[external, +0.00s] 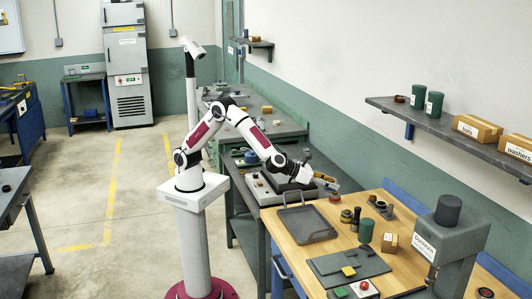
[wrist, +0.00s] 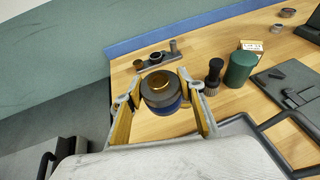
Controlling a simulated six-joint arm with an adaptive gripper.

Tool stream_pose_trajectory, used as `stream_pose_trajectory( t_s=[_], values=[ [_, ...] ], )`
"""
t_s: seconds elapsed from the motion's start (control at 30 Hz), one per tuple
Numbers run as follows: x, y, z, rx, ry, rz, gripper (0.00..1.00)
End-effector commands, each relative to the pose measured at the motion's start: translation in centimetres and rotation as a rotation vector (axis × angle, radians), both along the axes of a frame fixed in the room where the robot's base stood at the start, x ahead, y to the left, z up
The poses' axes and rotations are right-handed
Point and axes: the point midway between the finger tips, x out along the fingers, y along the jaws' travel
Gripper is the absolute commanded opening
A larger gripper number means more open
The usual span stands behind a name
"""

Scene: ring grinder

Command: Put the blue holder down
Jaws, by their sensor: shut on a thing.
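The blue holder (wrist: 172,109) shows in the wrist view as a round piece with a blue lower part. A dark grey ring-like body and a brass-coloured top (wrist: 159,82) sit above the blue. My gripper (wrist: 161,93) has its yellow fingers on either side of it and is shut on it. In the external view my gripper (external: 318,178) is at the far left end of the wooden bench, above or near the grey machine's bench. The holder is too small to make out there. I cannot tell how high it is held.
The wooden bench (external: 292,222) carries a dark tray (external: 306,224), a green cylinder (wrist: 240,68), a black knobbed tool (wrist: 213,74), a grey bracket (wrist: 158,60) and a small box (wrist: 252,46). A grey machine (external: 440,240) stands at the right. Bare wood shows between these things.

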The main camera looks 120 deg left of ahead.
Motion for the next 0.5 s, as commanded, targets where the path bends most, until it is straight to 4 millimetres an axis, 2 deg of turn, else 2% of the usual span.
stream_pose_trajectory(
  t_s=[0.03,0.2,0.33,0.5],
  values=[
    [0.5,1.1,-0.5,0.002,-0.002,0.019,0.0],
    [1.6,3.9,-2.0,0.001,-0.002,0.064,0.0],
    [2.1,5.4,-2.8,0.0,-0.002,0.086,0.0],
    [2.5,6.2,-3.3,0.001,-0.004,0.098,0.0]
  ],
)
